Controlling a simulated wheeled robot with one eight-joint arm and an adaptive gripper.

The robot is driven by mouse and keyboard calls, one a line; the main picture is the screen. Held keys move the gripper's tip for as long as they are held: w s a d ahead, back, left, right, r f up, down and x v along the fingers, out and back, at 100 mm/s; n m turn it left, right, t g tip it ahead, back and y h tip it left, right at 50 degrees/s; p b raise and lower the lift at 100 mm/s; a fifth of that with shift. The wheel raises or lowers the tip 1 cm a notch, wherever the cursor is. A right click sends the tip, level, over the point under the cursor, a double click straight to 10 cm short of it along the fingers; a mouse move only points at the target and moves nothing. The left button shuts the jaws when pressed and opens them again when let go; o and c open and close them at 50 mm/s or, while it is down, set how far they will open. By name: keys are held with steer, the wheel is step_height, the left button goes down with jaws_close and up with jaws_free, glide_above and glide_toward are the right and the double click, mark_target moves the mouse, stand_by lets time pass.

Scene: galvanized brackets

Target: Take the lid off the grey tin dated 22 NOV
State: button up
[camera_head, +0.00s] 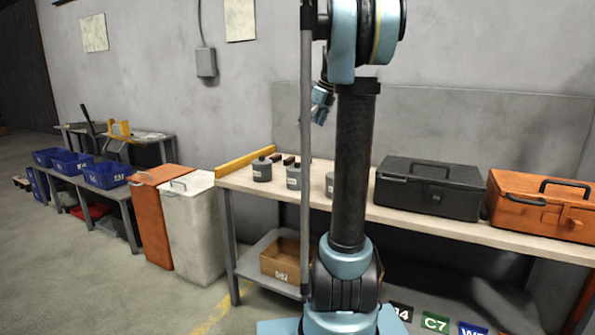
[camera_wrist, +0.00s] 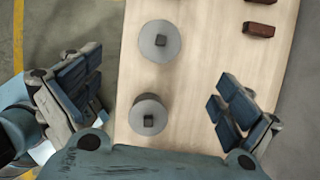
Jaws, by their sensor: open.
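Several small grey tins with dark-knobbed lids stand on the workbench in the head view: one at the left (camera_head: 262,171), one in the middle (camera_head: 293,177), and one partly hidden behind my arm (camera_head: 329,186). Their labels are too small to read, so I cannot tell which is dated 22 NOV. In the wrist view, two round grey lids with square knobs show from above, a farther one (camera_wrist: 160,41) and a nearer one (camera_wrist: 148,117). My gripper (camera_wrist: 160,88) is open and empty above the bench, its fingers spread either side of the tins.
The wooden workbench (camera_head: 440,222) also bears a black toolbox (camera_head: 430,190) and an orange toolbox (camera_head: 535,210). Dark reddish-brown blocks (camera_wrist: 259,29) lie beyond the tins. A yellow strip (camera_head: 245,162) edges the bench's left end. A cardboard box (camera_head: 280,262) sits on the lower shelf.

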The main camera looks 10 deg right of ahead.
glide_above(297, 165)
steer(key=d, duration=0.2)
steer(key=f, duration=1)
steer(key=shift+s+a+f, duration=0.15)
steer(key=shift+a+f, duration=0.05)
steer(key=shift+f, duration=0.1)
steer(key=shift+d+x, duration=0.2)
steer(key=shift+x, duration=1.2)
steer(key=shift+d+x, duration=0.15)
steer(key=shift+x, duration=1.2)
steer(key=shift+s+f, duration=0.1)
steer(key=shift+f, duration=0.05)
steer(key=c, duration=1.3)
